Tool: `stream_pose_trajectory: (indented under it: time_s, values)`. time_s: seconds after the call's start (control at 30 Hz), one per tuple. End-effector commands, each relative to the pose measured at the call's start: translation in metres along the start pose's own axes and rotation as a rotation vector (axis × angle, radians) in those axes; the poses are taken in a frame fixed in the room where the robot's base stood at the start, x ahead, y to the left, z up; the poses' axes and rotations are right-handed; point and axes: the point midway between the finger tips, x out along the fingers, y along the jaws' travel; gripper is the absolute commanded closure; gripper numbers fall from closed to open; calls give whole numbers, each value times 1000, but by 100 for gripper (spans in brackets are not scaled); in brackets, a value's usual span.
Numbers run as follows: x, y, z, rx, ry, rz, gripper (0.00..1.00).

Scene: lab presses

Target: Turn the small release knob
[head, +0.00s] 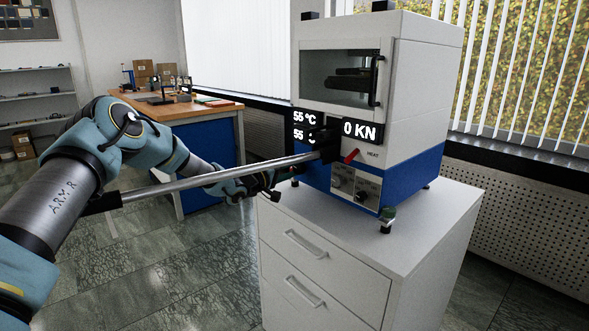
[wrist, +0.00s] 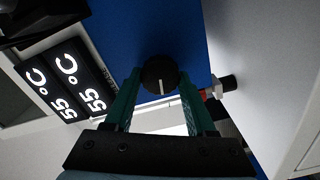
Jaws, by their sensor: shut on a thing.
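The small release knob (wrist: 159,72) is a round black knob with a white line, on the blue lower part of the press (head: 318,176). In the wrist view it sits between the two green fingertips of my gripper (wrist: 159,80), which is shut on it. In the head view my gripper (head: 278,181) is at the left edge of the press's blue base. There the knob is hard to make out among the dark parts around my fingers.
A long metal lever (head: 220,178) juts left from the press, passing in front of my arm. The press stands on a white drawer cabinet (head: 428,215). A wooden-topped bench (head: 200,110) stands behind.

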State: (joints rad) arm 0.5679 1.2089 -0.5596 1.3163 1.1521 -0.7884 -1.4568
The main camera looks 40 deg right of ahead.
Motion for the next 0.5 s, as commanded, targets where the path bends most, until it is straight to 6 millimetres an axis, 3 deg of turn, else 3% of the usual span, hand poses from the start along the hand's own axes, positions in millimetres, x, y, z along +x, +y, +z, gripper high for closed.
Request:
stream_pose_trajectory:
  time_s: [0.5]
  values:
    - [-1, -1, -1, -49, 1, -1, 100]
